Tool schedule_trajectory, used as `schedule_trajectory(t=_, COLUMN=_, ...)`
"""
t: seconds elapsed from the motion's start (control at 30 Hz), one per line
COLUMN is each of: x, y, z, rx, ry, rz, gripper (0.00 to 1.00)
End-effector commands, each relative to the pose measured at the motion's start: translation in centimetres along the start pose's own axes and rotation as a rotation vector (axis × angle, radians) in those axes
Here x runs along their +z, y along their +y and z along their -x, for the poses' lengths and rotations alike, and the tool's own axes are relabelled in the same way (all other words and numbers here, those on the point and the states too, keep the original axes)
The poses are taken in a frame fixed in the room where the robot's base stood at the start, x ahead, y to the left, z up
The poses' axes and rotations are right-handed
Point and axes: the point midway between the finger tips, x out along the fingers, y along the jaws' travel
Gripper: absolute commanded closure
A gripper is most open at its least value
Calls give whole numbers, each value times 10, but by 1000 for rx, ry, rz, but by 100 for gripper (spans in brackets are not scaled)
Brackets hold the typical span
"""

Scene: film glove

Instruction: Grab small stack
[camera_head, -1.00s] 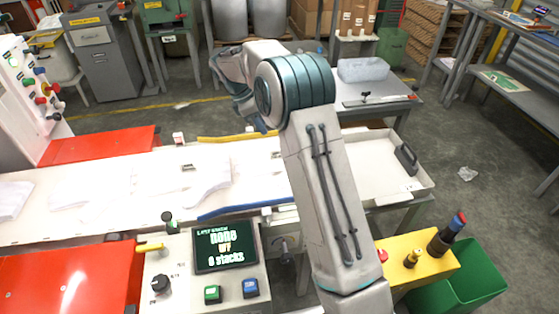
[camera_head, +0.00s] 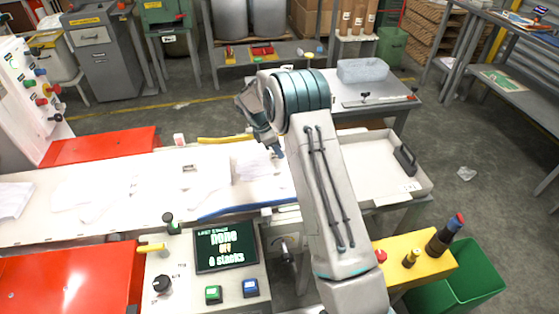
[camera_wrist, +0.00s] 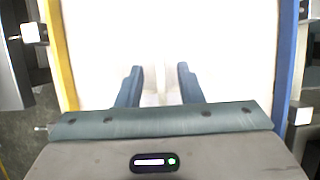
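White sheets of film lie along the white conveyor (camera_head: 120,225). A small white stack (camera_head: 256,163) lies near its right end, beside the fingers of my gripper (camera_head: 277,152). Flatter white pieces (camera_head: 95,192) lie further left, and another stack (camera_head: 12,200) is at the far left. In the wrist view my gripper (camera_wrist: 160,85) points at the bright white belt with its two blue fingers apart. A faint pale shape shows between the fingers, but glare hides its edges and I cannot tell whether they touch it.
A yellow rail (camera_head: 222,140) and a blue rail (camera_head: 240,208) edge the belt. A white tray (camera_head: 375,190) stands right of its end. A control panel with a screen (camera_head: 225,247) reads "0 stacks". A green bin (camera_head: 470,285) is front right.

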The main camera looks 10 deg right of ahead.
Motion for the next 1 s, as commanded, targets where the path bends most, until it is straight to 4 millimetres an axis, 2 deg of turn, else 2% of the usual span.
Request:
schedule_trajectory(t=0.13, x=-1, y=0, z=-15, rx=-1, ry=1, rz=1, gripper=66)
schedule_trajectory(t=0.37, x=-1, y=0, z=-18, rx=1, ry=1, rz=1, gripper=66)
schedule_trajectory(t=0.4, x=-1, y=0, z=-18, rx=1, ry=1, rz=1, gripper=69)
schedule_trajectory(t=0.5, x=-1, y=0, z=-18, rx=1, ry=1, rz=1, gripper=97)
schedule_trajectory(t=0.53, x=-1, y=0, z=-18, rx=1, ry=1, rz=1, gripper=100)
schedule_trajectory(t=1.0, x=2, y=0, z=-12, rx=2, ry=1, rz=-1, gripper=100)
